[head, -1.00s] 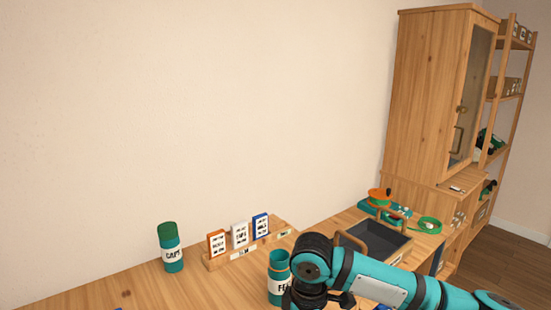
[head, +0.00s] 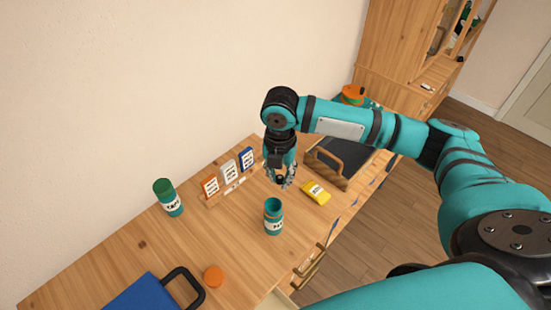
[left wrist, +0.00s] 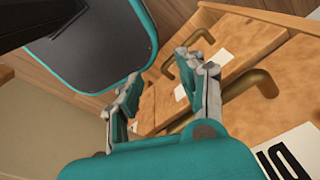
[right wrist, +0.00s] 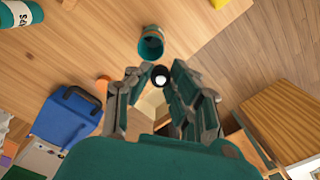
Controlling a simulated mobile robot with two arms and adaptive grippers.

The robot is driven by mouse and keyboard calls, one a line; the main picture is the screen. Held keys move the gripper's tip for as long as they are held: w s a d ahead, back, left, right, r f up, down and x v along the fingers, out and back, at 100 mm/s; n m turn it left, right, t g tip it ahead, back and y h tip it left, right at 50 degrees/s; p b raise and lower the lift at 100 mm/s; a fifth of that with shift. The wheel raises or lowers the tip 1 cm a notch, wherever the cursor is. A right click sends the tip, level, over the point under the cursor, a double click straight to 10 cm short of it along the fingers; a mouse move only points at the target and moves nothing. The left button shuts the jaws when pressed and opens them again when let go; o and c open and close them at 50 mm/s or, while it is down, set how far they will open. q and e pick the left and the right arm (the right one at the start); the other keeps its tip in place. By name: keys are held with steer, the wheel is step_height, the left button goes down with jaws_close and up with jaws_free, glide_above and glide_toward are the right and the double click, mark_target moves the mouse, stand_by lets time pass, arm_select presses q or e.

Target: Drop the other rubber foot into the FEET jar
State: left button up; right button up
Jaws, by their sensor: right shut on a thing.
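The FEET jar (head: 273,218) is a teal open-topped jar with a white label on the wooden worktop. Its open mouth also shows in the right wrist view (right wrist: 151,46), just beyond the fingertips. My right gripper (head: 284,182) is above the worktop, behind and slightly right of the jar in the head view. In the right wrist view it is shut on a small round black rubber foot (right wrist: 160,76) with a pale centre. My left gripper (left wrist: 162,75) is open and empty, facing wooden drawer fronts; it is not in the head view.
A green-lidded jar (head: 168,198) stands left of a rack with label cards (head: 230,172). An orange lid (head: 213,276) and a blue case (head: 148,293) are nearer. A yellow packet (head: 316,192) and a dark tray (head: 345,160) lie to the right.

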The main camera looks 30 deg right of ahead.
mark_target(280, 178)
steer(key=shift+s+f+b, duration=0.2)
steer(key=shift+f+b, duration=0.4)
steer(key=shift+b, duration=0.05)
step_height(280, 178, down, 5)
steer(key=b, duration=0.6)
steer(key=shift+w+r, duration=0.15)
steer(key=o, duration=0.8)
step_height(280, 178, up, 12)
